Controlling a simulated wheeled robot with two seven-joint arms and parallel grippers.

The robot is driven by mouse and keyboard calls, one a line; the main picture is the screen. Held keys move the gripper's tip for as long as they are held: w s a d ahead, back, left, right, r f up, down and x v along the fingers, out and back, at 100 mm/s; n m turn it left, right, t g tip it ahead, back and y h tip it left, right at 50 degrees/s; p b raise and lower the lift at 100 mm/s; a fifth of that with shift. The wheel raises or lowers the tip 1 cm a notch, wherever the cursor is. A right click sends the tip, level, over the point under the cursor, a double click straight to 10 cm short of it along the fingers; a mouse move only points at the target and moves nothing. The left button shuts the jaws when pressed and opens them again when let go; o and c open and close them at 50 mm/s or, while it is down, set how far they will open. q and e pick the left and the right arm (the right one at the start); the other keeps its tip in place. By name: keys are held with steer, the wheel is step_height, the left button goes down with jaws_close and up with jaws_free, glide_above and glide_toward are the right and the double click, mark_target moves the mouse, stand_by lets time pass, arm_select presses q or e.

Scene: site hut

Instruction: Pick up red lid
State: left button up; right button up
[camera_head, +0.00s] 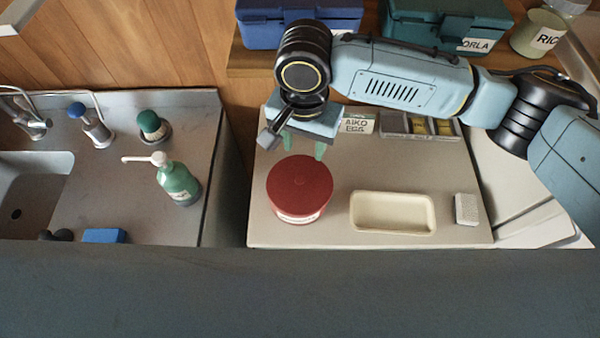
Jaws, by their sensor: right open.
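The red lid (300,184) is round and sits on top of a short container (299,219) with a pale label, on the light counter (340,178). My right gripper (304,150) is open above and just behind the lid, with its two greenish fingers pointing down. The fingers look empty, and I cannot tell how high above the lid they are. My left gripper does not show.
A cream tray (392,230) and a small white block (466,209) stand right of the container. A labelled box (358,122) and a divided holder (420,126) are behind. At left are a sink (28,190) and a green pump bottle (178,182). A gap separates the counters.

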glide_above(300, 180)
steer(key=f, duration=0.7)
steer(key=shift+w+d, duration=0.1)
steer(key=shift+d, duration=0.2)
steer(key=f, duration=0.5)
steer(key=shift+a+f+p, duration=0.3)
steer(key=shift+a+p, duration=0.05)
steer(key=shift+p, duration=0.05)
jaws_close()
